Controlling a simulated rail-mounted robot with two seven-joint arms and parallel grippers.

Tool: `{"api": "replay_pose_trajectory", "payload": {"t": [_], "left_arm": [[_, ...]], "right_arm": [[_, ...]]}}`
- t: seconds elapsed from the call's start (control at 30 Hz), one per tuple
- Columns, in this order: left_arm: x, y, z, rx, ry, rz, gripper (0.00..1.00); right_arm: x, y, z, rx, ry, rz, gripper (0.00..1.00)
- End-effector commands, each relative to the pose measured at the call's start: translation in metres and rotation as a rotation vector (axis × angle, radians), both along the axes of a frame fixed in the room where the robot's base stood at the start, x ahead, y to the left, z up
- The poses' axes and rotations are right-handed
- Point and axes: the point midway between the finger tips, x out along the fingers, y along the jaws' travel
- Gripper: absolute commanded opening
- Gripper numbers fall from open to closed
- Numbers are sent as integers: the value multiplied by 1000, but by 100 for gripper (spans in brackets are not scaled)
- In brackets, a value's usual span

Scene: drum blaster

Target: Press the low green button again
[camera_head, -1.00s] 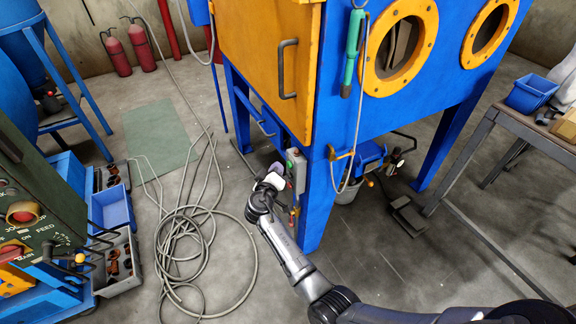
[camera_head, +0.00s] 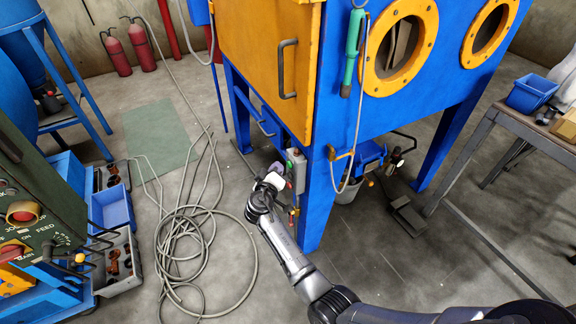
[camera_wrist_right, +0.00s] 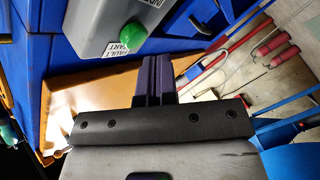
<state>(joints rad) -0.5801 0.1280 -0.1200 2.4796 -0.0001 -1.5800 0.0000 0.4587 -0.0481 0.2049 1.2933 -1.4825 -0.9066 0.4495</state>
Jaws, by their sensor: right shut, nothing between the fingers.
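The grey control box (camera_head: 299,172) is on the blue cabinet's front leg in the head view. In the right wrist view the box (camera_wrist_right: 113,22) fills the upper middle, with a domed green button (camera_wrist_right: 132,36) beside a white label. My right gripper (camera_head: 277,168) is beside the box's front in the head view. Its dark fingers (camera_wrist_right: 157,62) are shut and empty, and their tips appear just below and right of the green button in the wrist view. A small gap shows there; I cannot tell the depth between them. My left gripper is not in view.
The blue cabinet with its orange door (camera_head: 265,65) stands above and behind the box. A grey hose (camera_head: 185,240) lies coiled on the floor to the left. A cable hangs by the cabinet leg. Blue bins (camera_head: 112,208) stand at far left.

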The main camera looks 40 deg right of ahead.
Motion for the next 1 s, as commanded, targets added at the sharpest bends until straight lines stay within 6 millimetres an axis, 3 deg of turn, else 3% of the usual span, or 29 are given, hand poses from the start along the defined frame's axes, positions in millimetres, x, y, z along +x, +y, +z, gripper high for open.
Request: {"api": "replay_pose_trajectory", "payload": {"t": [1.0], "left_arm": [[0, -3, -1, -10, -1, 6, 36]], "right_arm": [[-2, -7, 0, -1, 0, -1, 0]]}}
